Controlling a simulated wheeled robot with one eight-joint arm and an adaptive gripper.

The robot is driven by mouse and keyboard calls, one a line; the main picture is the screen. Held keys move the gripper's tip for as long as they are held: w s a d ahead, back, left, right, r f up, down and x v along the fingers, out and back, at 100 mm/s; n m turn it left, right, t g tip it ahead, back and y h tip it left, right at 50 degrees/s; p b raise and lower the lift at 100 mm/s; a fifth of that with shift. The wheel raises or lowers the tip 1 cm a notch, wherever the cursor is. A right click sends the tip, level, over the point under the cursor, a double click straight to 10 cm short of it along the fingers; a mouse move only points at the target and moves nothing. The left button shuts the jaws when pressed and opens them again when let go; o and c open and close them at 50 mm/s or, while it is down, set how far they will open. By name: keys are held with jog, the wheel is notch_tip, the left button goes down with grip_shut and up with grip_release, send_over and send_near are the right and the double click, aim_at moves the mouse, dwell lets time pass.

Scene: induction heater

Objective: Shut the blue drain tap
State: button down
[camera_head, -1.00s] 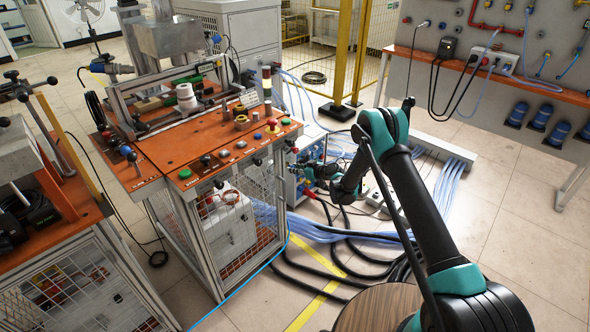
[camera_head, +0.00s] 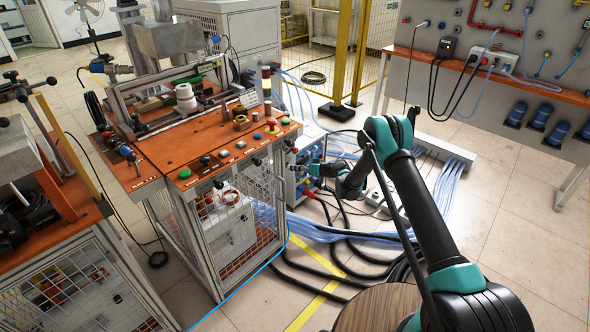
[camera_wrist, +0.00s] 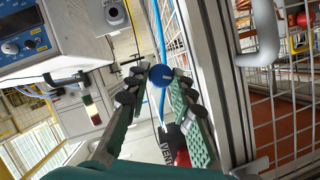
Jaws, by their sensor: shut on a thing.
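The blue drain tap (camera_wrist: 160,76) shows in the wrist view as a round blue knob with a pale line across its face. My gripper (camera_wrist: 157,86) has its dark fingertips on either side of the knob and is shut on it. The green-padded fingers stay spread around the tap. In the head view my gripper (camera_head: 315,170) is low beside the right side of the orange-topped bench, at a blue and grey unit (camera_head: 302,178). The tap cannot be made out there.
The bench (camera_head: 160,152) has mesh sides and several buttons along its front edge. In the wrist view, a red part (camera_wrist: 183,158) lies below the tap, a metal post (camera_wrist: 217,70) to its right and a blue hose (camera_wrist: 158,30) above. Black and blue cables (camera_head: 330,235) cover the floor.

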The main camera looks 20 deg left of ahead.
jog(key=shift+d+f+m, duration=0.1)
jog(key=shift+m, duration=0.4)
jog(key=shift+g, duration=0.3)
jog(key=c, duration=1.3)
grip_release()
jog(key=v, duration=1.2)
jog(key=shift+d+f, duration=0.1)
jog(key=shift+f, duration=0.15)
